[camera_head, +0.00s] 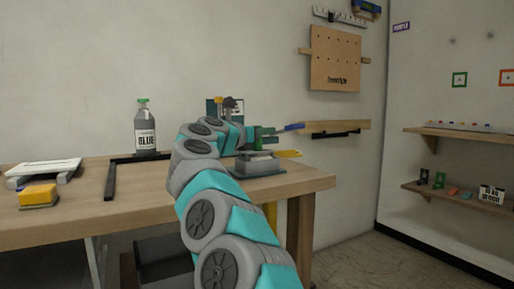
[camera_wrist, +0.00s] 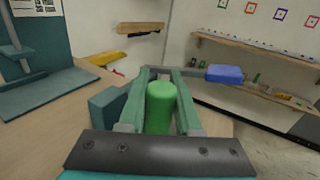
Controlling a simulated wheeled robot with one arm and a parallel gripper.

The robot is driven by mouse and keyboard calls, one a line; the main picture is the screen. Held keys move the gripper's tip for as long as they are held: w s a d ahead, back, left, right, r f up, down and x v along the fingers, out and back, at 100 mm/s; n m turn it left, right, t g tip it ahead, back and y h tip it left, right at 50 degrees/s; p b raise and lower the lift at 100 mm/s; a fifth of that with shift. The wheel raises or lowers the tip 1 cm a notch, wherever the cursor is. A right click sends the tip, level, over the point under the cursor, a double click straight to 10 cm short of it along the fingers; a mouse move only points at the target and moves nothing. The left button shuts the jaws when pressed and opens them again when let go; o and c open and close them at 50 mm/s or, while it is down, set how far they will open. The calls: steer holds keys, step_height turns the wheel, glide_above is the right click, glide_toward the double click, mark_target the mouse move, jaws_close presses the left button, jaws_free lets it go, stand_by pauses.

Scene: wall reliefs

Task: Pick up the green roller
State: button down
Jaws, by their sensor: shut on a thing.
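The green roller (camera_wrist: 161,106) is a bright green cylinder with a rounded end. In the wrist view it stands between the two fingers of my gripper (camera_wrist: 168,88), which is shut on it. In the head view my gripper (camera_head: 264,136) is at the right part of the workbench, at the end of my grey and teal arm. The roller cannot be told apart from the green fingers there. A blue piece (camera_wrist: 225,74) shows just right of the fingertips in the wrist view, and it also shows in the head view (camera_head: 292,127).
The wooden workbench (camera_head: 75,215) holds a grey glue bottle (camera_head: 145,130), a yellow block (camera_head: 38,195) and a grey device (camera_head: 258,164) below my gripper. A teal stand (camera_wrist: 45,85) is close on the left in the wrist view. Shelves (camera_head: 460,195) hang on the right wall.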

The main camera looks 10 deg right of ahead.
mark_target(264, 151)
steer(key=shift+r, duration=0.1)
stand_by(0.3)
steer(key=shift+r+p, duration=1.05)
steer(key=shift+r, duration=0.75)
steer(key=shift+s+f+b, duration=0.15)
steer(key=shift+f+b, duration=0.05)
steer(key=shift+b, duration=0.15)
steer(key=shift+s+a+b, duration=0.15)
steer(key=shift+s+b, duration=0.5)
steer(key=shift+s, duration=0.45)
steer(key=s+a+r+b, duration=0.1)
steer(key=s+b, duration=0.1)
steer(key=s, duration=1.1)
steer(key=shift+s+r, duration=0.2)
steer(key=shift+r, duration=0.15)
steer(key=shift+a, duration=0.1)
